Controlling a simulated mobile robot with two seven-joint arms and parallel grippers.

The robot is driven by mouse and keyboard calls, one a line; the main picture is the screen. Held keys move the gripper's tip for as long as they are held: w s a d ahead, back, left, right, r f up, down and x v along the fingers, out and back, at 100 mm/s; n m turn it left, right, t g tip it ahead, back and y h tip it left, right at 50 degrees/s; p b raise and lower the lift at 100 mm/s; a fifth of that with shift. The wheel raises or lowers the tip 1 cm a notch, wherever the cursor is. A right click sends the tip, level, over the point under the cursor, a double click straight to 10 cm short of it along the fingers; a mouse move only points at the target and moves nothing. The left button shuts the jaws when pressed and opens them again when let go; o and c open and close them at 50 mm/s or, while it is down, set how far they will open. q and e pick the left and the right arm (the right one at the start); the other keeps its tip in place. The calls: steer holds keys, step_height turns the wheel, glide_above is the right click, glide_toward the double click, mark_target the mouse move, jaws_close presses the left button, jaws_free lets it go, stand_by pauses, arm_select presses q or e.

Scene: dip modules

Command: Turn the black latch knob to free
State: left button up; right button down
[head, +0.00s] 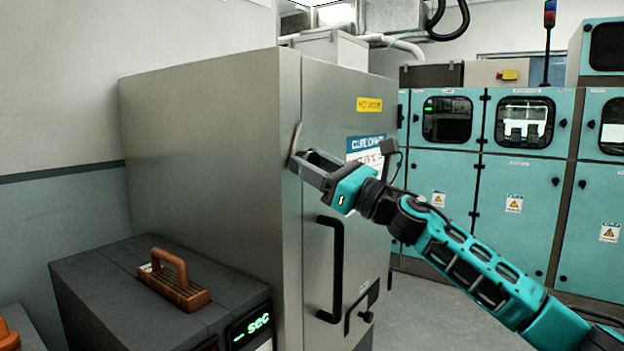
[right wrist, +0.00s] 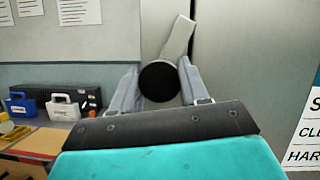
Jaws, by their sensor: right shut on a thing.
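The black latch knob (right wrist: 160,82) is a round black disc, seen in the right wrist view between the two grey fingers of my right gripper (head: 304,164). The gripper is shut on it. A pale metal latch lever (right wrist: 178,38) runs up and slightly right from the knob. In the head view the lever (head: 297,138) stands nearly upright at the front edge of the tall grey metal cabinet (head: 215,150), just above my fingers. The knob itself is hidden by the gripper in the head view. My left gripper is not in view.
The cabinet door has a black vertical handle (head: 337,270) below my gripper. A dark grey unit (head: 140,310) with a green display and an orange handled block (head: 175,285) stands at lower left. Teal cabinets (head: 520,190) line the back right. Grey floor (head: 425,310) shows between.

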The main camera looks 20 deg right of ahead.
steer(key=shift+f+n+y+b, duration=0.15)
steer(key=shift+n+y+b, duration=0.2)
steer(key=shift+n, duration=0.35)
steer(key=shift+n+g+y+b, duration=0.25)
steer(key=shift+n+g+b, duration=0.55)
steer(key=shift+n, duration=0.3)
steer(key=shift+n+g+b, duration=0.5)
steer(key=shift+n+b, duration=0.3)
steer(key=shift+n, duration=0.3)
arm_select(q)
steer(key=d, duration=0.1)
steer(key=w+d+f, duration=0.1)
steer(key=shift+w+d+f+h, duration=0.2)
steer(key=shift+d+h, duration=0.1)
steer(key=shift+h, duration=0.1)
arm_select(e)
steer(key=shift+r+n+y, duration=0.2)
steer(key=shift+n+y, duration=0.1)
steer(key=shift+y, duration=0.1)
arm_select(q)
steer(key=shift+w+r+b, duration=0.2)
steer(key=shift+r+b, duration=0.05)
steer(key=shift+b, duration=0.05)
arm_select(e)
steer(key=shift+r, duration=0.1)
